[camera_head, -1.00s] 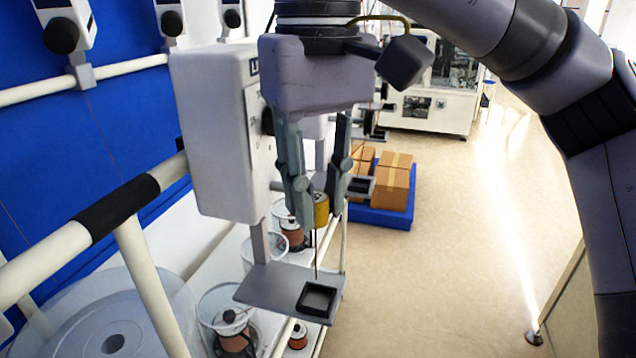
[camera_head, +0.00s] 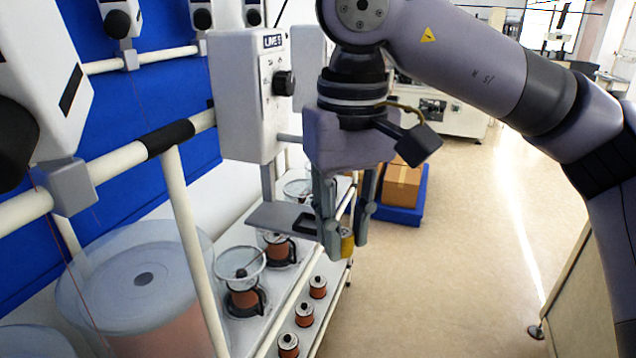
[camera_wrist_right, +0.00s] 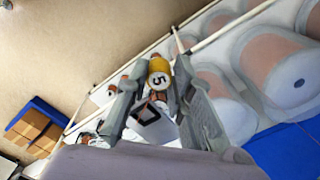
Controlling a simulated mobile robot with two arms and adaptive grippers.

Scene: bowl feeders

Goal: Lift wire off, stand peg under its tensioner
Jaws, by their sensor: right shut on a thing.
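My right gripper (camera_head: 347,236) points down and is shut on a yellow peg (camera_head: 347,246). In the right wrist view the peg (camera_wrist_right: 158,72) shows a black 5 on a white disc, between the two fingers (camera_wrist_right: 156,88). The white tensioner box (camera_head: 246,105), marked LINE, stands just left of the gripper. Its grey shelf (camera_head: 268,216) hangs below, with a black square holder partly hidden by a finger; the holder also shows in the right wrist view (camera_wrist_right: 148,112). The peg is at the shelf's right side, apart from the holder as far as I can tell. I cannot make out a wire at the peg. My left gripper is out of view.
A white rail (camera_head: 130,158) crosses the left. Under it stand a large translucent drum (camera_head: 135,262) and several copper spools (camera_head: 245,300). Another tensioner (camera_head: 45,75) is at far left. Boxes (camera_head: 402,185) sit on a blue pallet (camera_head: 400,216).

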